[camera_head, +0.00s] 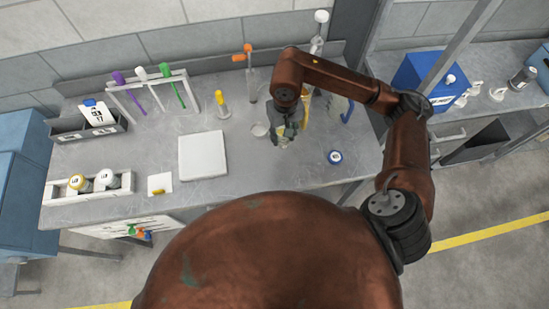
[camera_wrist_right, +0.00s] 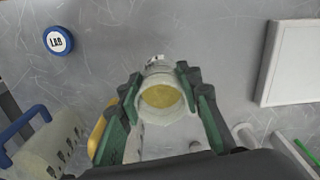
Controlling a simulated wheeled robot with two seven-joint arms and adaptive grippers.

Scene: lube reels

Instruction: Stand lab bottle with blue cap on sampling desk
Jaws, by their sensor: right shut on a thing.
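My right gripper (camera_head: 287,131) is shut on a clear bottle (camera_head: 282,143) above or on the grey sampling desk (camera_head: 225,188). In the right wrist view, the two green-padded fingers of the gripper (camera_wrist_right: 160,90) sit on either side of the bottle (camera_wrist_right: 160,97). Its mouth is open, with yellowish contents inside. It looks roughly upright; I cannot tell whether its base touches the desk. A round blue cap with a white LAB label (camera_head: 335,157) lies apart on the desk; it also shows in the right wrist view (camera_wrist_right: 58,40). My left gripper is out of view.
A white square pad (camera_head: 202,156) lies left of the gripper. A jug with a blue handle (camera_wrist_right: 28,132) stands near the gripper. A tube rack (camera_head: 150,92) is at the back left.

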